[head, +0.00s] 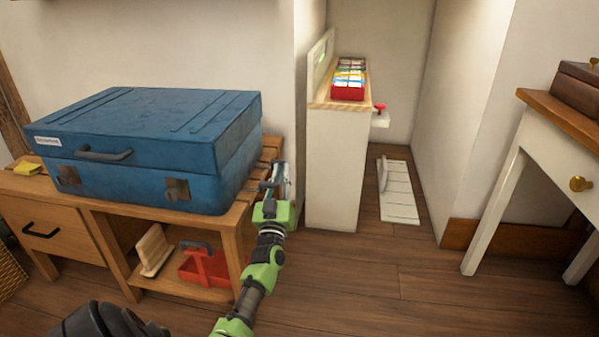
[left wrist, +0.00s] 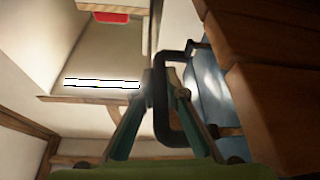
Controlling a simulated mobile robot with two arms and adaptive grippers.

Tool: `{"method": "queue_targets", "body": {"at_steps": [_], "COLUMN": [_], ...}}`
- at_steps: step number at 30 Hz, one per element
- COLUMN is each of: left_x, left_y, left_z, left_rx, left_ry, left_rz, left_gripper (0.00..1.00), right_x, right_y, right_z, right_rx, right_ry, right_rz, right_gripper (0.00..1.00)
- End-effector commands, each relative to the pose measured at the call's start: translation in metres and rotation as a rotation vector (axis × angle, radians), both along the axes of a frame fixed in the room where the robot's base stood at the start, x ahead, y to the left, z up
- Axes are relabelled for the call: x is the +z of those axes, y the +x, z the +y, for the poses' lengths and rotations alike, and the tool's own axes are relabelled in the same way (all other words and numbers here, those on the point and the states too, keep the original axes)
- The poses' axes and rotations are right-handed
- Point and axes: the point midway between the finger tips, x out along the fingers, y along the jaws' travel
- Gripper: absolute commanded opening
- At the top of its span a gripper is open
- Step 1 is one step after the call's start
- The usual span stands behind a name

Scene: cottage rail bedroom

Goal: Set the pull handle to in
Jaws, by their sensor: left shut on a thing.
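The pull handle (left wrist: 160,105) is a dark U-shaped bar in the left wrist view. Its two ends run toward a shiny grey-blue body (left wrist: 205,85) beside brown wooden slats, and a gap shows between bar and body. My left gripper (left wrist: 164,78) has its fingers closed around the bar. In the head view my left gripper (head: 272,190) is at the right end of the wooden bench, right of the blue suitcase (head: 150,135). The handle is small there and partly hidden by the gripper. My right gripper is not in view.
The slatted wooden bench (head: 60,187) carries the suitcase; a red caddy (head: 207,268) is on its lower shelf. A narrow white cabinet (head: 333,170) stands close to the right of my left gripper. A white desk (head: 548,150) is at far right.

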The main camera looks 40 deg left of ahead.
Motion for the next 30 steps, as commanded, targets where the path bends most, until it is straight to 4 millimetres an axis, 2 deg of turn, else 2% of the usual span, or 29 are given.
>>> {"method": "queue_targets", "body": {"at_steps": [4, 14, 15, 17, 26, 30], "left_x": [0.0004, -0.0002, -0.0002, -0.0002, -0.0005, -0.0051], "left_y": [-0.0054, -0.0060, -0.0060, -0.0059, -0.0056, -0.0116], "left_z": [0.0088, 0.0099, 0.0098, 0.0097, 0.0089, 0.0044], "left_rx": [0.002, 0.002, 0.002, 0.002, 0.001, 0.000], "left_ry": [0.000, 0.000, 0.000, 0.000, -0.001, -0.002], "left_rz": [0.000, -0.001, -0.001, -0.001, -0.001, 0.001], "left_gripper": [0.00, 0.00, 0.17, 0.29, 0.29, 0.29], "right_x": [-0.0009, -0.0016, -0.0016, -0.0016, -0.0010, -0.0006], "right_y": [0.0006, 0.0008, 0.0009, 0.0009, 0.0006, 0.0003], "right_z": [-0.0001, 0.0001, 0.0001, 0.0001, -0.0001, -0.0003], "right_rx": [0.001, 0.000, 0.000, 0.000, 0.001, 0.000], "right_ry": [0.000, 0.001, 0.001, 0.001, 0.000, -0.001], "right_rz": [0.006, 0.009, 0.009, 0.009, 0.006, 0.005], "right_gripper": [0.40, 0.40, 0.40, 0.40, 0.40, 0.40]}}
